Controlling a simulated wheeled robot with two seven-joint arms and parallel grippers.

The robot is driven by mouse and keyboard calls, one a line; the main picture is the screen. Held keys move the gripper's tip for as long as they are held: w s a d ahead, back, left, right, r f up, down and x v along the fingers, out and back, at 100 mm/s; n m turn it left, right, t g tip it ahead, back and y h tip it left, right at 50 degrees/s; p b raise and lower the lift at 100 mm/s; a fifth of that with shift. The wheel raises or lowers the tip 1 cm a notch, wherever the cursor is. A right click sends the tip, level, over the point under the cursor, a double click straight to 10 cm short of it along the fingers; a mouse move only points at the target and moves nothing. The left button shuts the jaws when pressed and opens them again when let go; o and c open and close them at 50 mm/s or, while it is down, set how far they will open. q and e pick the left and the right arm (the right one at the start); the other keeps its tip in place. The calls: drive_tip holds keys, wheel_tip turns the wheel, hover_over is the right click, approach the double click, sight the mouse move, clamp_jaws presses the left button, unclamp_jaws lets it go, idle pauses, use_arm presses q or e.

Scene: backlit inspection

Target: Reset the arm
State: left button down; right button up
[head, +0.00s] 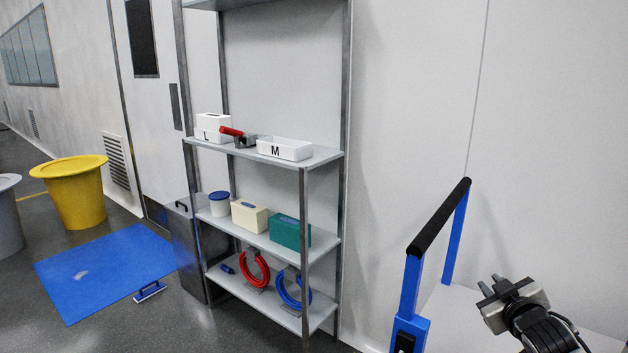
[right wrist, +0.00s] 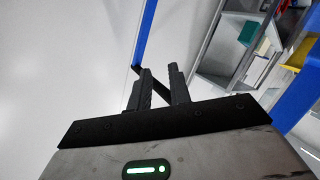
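My right gripper (head: 490,284) is raised at the lower right of the head view, in front of the white wall and to the right of a blue frame with a black bar. In the right wrist view its two dark fingers (right wrist: 160,72) stand apart with a gap between them. Nothing is held. A dark bar shows behind the gap, apparently in the background. My left gripper and left arm are not in view.
The blue frame (head: 410,285) with its black bar (head: 440,216) stands close left of my right gripper. A blue mat (head: 105,265) and yellow bin (head: 78,200) are at left.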

drive_tip(key=s+a+f+g+y, duration=0.3)
drive_tip(key=s+a+f+y, duration=0.1)
drive_tip(key=s+a+f, duration=1.1)
drive_tip(key=s+a+m, duration=0.1)
drive_tip(key=s+a, duration=0.4)
drive_tip(key=s, duration=0.2)
drive_tip(key=s+a+m+g+y, duration=0.1)
drive_tip(key=s+a, duration=0.4)
drive_tip(key=s, duration=0.3)
drive_tip(key=shift+f+y, duration=0.3)
drive_tip(key=shift+f, duration=0.05)
drive_tip(key=shift+a, duration=0.1)
